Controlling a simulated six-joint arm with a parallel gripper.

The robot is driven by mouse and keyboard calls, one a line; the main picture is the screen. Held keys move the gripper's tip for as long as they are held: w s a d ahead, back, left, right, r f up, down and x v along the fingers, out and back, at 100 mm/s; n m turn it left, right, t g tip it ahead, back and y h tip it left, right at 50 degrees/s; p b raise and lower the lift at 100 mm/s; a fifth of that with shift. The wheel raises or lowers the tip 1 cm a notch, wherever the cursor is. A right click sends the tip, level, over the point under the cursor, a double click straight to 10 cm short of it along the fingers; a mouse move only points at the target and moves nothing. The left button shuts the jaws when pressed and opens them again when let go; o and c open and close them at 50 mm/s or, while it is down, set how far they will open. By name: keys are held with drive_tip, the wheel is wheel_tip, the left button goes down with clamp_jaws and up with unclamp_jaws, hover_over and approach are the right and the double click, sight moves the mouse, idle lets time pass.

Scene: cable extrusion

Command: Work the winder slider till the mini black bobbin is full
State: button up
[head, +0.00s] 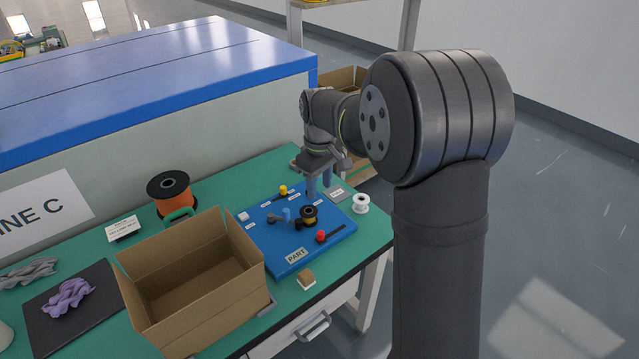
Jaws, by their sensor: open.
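A blue panel (290,256) lies on the green bench. On it sits a small black bobbin (309,212) with yellow wound material; how full it is cannot be told at this size. A red knob (321,236) stands at the near end of a dark slot, and a yellow knob (283,189) stands on the far side. Which knob is the winder slider cannot be read from the labels. My gripper (319,190) is open and empty, pointing down over the far right part of the panel, behind the bobbin and apart from both knobs.
A white spool (361,203) stands right of the panel, near the bench edge. An open cardboard box (150,290) stands left of it. Behind are a black-flanged orange spool (172,200) and a blue-topped machine (180,75). A small brown block (307,278) lies at the front.

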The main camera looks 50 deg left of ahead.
sight(321, 233)
drive_tip(key=f, duration=1.7)
drive_tip(key=shift+w+f, duration=0.25)
drive_tip(key=shift+f, duration=0.05)
clamp_jaws()
